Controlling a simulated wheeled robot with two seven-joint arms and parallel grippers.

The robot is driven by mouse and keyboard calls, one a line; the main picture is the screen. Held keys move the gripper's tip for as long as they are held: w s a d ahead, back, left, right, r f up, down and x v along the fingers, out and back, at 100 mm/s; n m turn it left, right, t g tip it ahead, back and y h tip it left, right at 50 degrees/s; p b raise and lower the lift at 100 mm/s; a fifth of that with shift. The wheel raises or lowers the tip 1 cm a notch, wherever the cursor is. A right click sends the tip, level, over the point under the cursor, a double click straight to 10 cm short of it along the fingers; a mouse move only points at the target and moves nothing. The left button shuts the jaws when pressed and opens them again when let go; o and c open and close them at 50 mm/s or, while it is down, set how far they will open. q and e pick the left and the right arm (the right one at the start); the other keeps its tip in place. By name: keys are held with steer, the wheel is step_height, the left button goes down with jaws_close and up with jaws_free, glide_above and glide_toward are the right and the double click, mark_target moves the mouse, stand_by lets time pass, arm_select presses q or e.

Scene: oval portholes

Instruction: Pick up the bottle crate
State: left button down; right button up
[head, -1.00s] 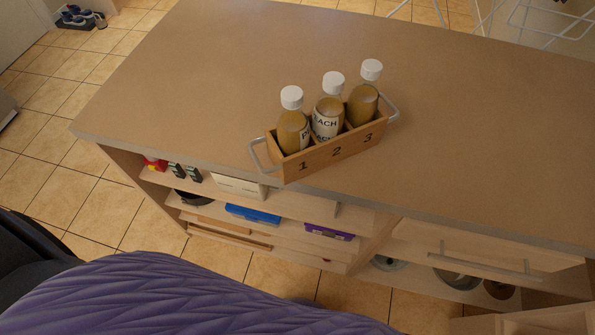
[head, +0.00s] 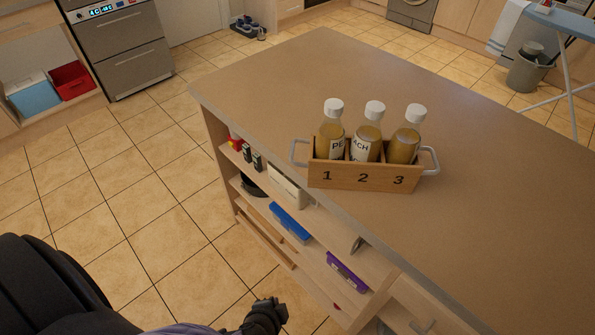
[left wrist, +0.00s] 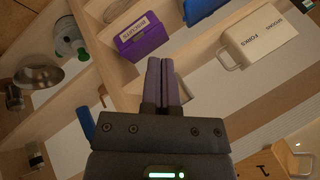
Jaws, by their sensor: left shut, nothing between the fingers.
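The bottle crate (head: 362,177) is a small wooden box with the numbers 1, 2 and 3 on its front and a grey loop handle at each end. It stands upright near the counter's edge and holds three bottles (head: 366,143) with white caps. My left gripper (head: 276,312) is at the bottom of the head view, lower in the picture than the crate and apart from it. In the left wrist view its two fingers (left wrist: 162,80) are together with nothing between them. What seems to be a crate end with a handle (left wrist: 284,160) shows at that view's lower right. My right gripper is out of view.
The crate stands on a brown counter (head: 460,220), clear to the right and behind. Open shelves below hold a blue box (head: 290,221), a purple box (head: 346,271) and other items. The tiled floor (head: 150,200) to the left is open. An oven (head: 118,45) stands behind.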

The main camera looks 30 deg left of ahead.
arm_select(q)
steer(key=w+a+r+m+t+y, duration=0.1)
steer(key=w+r+t+y, duration=0.2)
steer(key=r, duration=0.5)
steer(key=w+r+m+t+b, duration=0.1)
steer(key=w+r+m+t, duration=0.15)
steer(key=w+r, duration=0.5)
steer(key=w+a+r+m+t+y, duration=0.15)
steer(key=r+t, duration=0.25)
steer(key=r, duration=0.5)
steer(key=w+a+n, duration=0.1)
steer(key=w+a, duration=0.1)
steer(key=w, duration=0.7)
steer(key=shift+w+a, duration=0.35)
steer(key=shift+a, duration=0.05)
steer(key=s+a, duration=0.3)
steer(key=s, duration=0.3)
steer(key=shift+a, duration=0.25)
